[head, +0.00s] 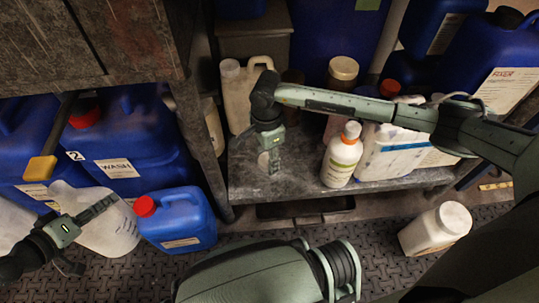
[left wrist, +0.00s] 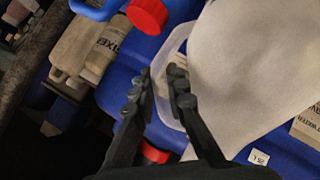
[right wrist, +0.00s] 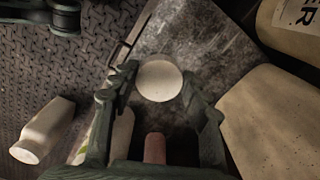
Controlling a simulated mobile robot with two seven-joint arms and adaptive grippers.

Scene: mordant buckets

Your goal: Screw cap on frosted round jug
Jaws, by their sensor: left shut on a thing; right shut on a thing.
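The frosted round jug (head: 106,233) is a pale, translucent jug at the lower left in the head view. Its large pale body (left wrist: 245,65) fills the upper right of the left wrist view. My left gripper (head: 108,203) is shut on the jug, its fingertips at the translucent handle-like edge. The jug's mouth cannot be made out. My right gripper (head: 269,155) is shut on a round white cap (right wrist: 159,80), which lies between its fingertips. The cap is over the grey shelf, away from the jug; its height above the shelf is unclear.
A blue jug with a red cap (head: 180,222) stands right of the frosted jug. Large blue containers (head: 125,140) stand behind. A white bottle with an orange band (head: 341,158) and a beige jug (head: 240,90) flank my right gripper on the shelf (head: 255,187). A white jar (head: 435,230) sits on the floor.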

